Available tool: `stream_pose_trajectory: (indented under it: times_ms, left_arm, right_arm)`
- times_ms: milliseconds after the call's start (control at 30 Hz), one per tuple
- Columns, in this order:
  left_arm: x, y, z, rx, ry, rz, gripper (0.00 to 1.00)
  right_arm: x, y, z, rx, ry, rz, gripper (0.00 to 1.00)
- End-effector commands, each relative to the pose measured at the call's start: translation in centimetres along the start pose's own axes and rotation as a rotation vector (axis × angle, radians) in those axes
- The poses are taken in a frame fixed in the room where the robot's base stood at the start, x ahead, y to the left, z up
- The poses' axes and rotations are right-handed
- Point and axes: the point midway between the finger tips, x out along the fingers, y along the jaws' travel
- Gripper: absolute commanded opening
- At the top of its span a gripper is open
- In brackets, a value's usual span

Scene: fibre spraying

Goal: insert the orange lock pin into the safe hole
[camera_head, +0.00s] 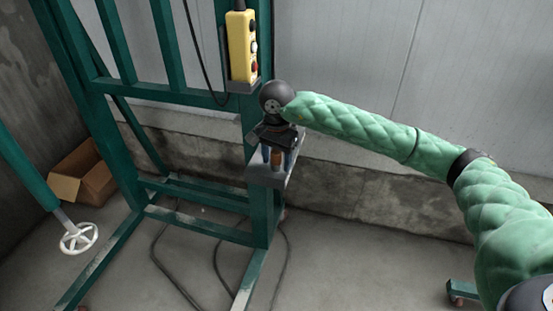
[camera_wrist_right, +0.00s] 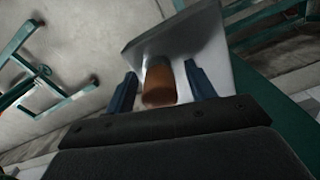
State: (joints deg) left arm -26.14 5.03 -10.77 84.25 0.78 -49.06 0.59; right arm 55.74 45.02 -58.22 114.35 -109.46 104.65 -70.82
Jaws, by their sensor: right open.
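The orange lock pin (camera_head: 276,157) stands upright at the grey metal bracket (camera_head: 268,180) on the side of the green frame's post. In the right wrist view the pin (camera_wrist_right: 158,84) looks orange-brown, and its far end meets the grey plate (camera_wrist_right: 195,38). My right gripper (camera_head: 277,160) points down over the bracket, its blue fingers open on either side of the pin. The right wrist view shows gaps between the pin and both fingers. I cannot make out the safe hole; the plate around the pin is partly hidden. My left gripper is not in view.
A yellow control pendant (camera_head: 241,46) hangs on the green frame (camera_head: 112,125) above the bracket. A white handwheel (camera_head: 78,238) and an open cardboard box (camera_head: 88,172) are at the left. Cables (camera_head: 218,262) lie on the floor. The floor right of the frame is mostly clear.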

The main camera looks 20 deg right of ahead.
Motion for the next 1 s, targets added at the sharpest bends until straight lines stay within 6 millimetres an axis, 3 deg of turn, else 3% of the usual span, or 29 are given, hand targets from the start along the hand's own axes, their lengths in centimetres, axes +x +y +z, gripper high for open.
stream_pose_trajectory:
  times_ms: [533,1000]
  left_arm:
    - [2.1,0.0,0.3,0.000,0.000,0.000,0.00]
    - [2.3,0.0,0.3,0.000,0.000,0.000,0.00]
  right_arm:
    - [-6.6,-0.1,-0.1,0.001,0.001,-0.003,0.55]
    - [-7.7,0.0,0.0,0.000,0.000,-0.001,0.55]
